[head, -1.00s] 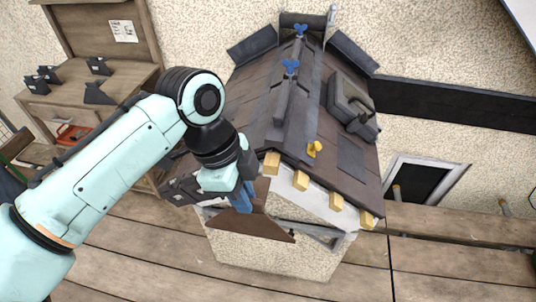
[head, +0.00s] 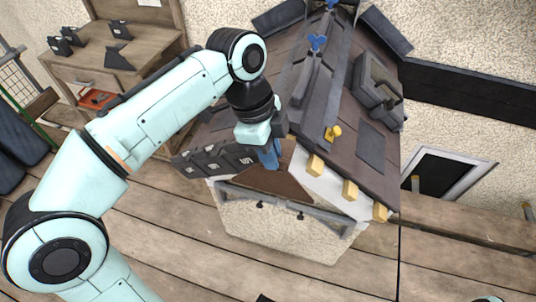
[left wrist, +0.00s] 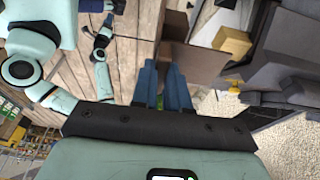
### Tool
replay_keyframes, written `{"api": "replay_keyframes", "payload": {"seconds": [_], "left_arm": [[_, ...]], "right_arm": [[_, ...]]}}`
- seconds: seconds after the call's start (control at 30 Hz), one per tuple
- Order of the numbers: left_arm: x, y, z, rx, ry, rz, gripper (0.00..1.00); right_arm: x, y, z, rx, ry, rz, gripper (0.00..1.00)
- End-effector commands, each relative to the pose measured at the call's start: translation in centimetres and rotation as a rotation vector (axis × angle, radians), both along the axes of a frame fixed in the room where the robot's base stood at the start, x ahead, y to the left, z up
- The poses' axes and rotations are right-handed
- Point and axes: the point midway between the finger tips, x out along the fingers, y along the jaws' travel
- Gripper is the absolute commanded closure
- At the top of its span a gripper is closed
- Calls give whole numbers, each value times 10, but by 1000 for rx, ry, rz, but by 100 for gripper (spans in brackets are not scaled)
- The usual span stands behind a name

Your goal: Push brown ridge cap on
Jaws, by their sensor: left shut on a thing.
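My left gripper (head: 269,157) has blue fingers, shut on the brown ridge cap (head: 272,183), a folded brown piece. The cap is at the front gable of the small roof, below the front end of the dark ridge (head: 302,100). The gripper and arm hide part of it, and I cannot tell whether it touches the roof. In the left wrist view the blue fingers (left wrist: 164,88) are close together, with the brown cap (left wrist: 194,65) beyond them. My right gripper does not show clearly.
Blue clamps (head: 317,43) stand on the ridge and a yellow clip (head: 333,132) sits beside it. Yellow rafter ends (head: 349,190) stick out under the eave. A grey case (head: 378,80) rests on the roof's right slope. A workbench (head: 105,50) with dark pieces stands at left.

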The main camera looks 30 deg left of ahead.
Motion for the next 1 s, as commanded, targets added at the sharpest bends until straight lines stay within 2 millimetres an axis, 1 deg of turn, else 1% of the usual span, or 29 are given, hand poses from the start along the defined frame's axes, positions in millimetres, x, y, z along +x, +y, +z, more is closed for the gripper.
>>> {"api": "replay_keyframes", "payload": {"seconds": [0.07,0.53,0.67,1.0], "left_arm": [[6,2,-4,0,0,2,100],[43,10,-2,-1,-1,2,100],[42,10,-3,-1,-1,1,100],[48,12,-3,0,0,0,100]], "right_arm": [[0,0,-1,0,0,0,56],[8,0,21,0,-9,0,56],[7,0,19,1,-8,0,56],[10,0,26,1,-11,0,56]]}}
